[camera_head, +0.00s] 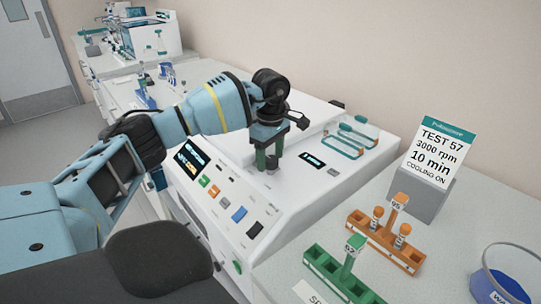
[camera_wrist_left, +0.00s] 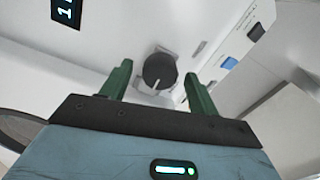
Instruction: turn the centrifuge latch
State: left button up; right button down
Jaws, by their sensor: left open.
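The white centrifuge (camera_head: 300,187) stands on the bench in the middle of the head view. Its latch is a dark round knob with a pale pointer line, clear in the left wrist view (camera_wrist_left: 160,72); in the head view it is mostly hidden by the fingers. My left gripper (camera_head: 270,159) points down over the centrifuge top at the latch. In the left wrist view its green fingers (camera_wrist_left: 157,68) are open, one on each side of the knob, with gaps showing. Whether the fingertips are level with the knob I cannot tell. My right gripper is not in view.
A control panel with coloured buttons (camera_head: 240,213) is on the centrifuge's sloped front. An orange rack (camera_head: 385,240) with tubes, a green rack (camera_head: 335,275), a blue-filled beaker (camera_head: 505,280) and a sign (camera_head: 437,150) reading "TEST 57, 3000 rpm, 10 min" stand to the right.

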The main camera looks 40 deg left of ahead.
pick_arm(q)
jog(key=shift+f, duration=0.1)
jog(key=shift+c, duration=1)
jog(key=c, duration=0.8)
